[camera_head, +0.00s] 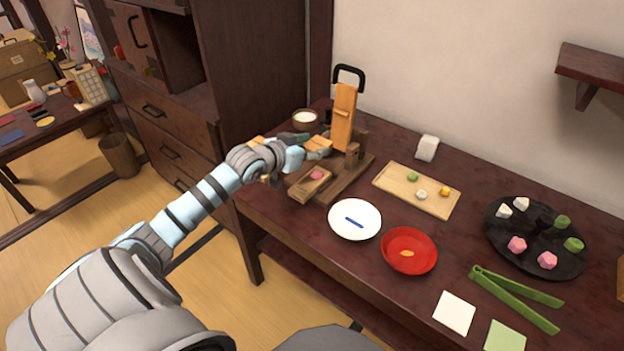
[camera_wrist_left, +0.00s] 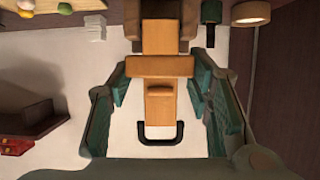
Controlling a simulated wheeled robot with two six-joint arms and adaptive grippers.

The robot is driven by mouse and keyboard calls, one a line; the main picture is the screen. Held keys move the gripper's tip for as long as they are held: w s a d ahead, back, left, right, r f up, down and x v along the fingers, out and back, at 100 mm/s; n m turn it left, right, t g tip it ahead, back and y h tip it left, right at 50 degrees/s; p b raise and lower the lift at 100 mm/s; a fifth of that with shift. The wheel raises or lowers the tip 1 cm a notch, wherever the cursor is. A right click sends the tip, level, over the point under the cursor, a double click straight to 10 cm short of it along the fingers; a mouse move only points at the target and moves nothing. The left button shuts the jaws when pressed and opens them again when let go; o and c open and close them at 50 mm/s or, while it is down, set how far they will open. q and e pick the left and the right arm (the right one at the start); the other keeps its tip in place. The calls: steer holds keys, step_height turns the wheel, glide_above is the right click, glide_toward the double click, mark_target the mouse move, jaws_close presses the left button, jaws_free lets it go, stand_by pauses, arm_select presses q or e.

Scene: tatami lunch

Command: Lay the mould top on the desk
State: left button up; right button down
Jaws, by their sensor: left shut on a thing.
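My left gripper (camera_head: 304,149) is shut on the mould top (camera_head: 319,144), a light wooden block, beside the wooden press. In the left wrist view the mould top (camera_wrist_left: 160,67) spans crosswise between the green fingertips. The press has a dark wooden base (camera_head: 352,177) and a raised light wooden lever (camera_head: 344,118) with a black handle (camera_head: 350,72). A wooden mould bottom (camera_head: 305,190) holding a pink sweet (camera_head: 316,175) sits at the front of the press, below the gripper. The dark red desk (camera_head: 290,235) lies under all of this. My right gripper is not in view.
A white plate (camera_head: 342,231), a red plate (camera_head: 392,262) and a wooden board (camera_head: 400,193) with small sweets stand right of the press. A small cup (camera_head: 304,122) is behind the gripper. A black tray (camera_head: 520,250) and green tongs (camera_head: 515,300) lie farther right. Bare desk shows left of the white plate.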

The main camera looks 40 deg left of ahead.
mark_target(311, 180)
arm_select(q)
step_height(311, 180, down, 9)
steer(key=shift+r+b, duration=0.1)
steer(key=shift+b, duration=1)
steer(key=o, duration=1.1)
steer(key=shift+f, duration=0.2)
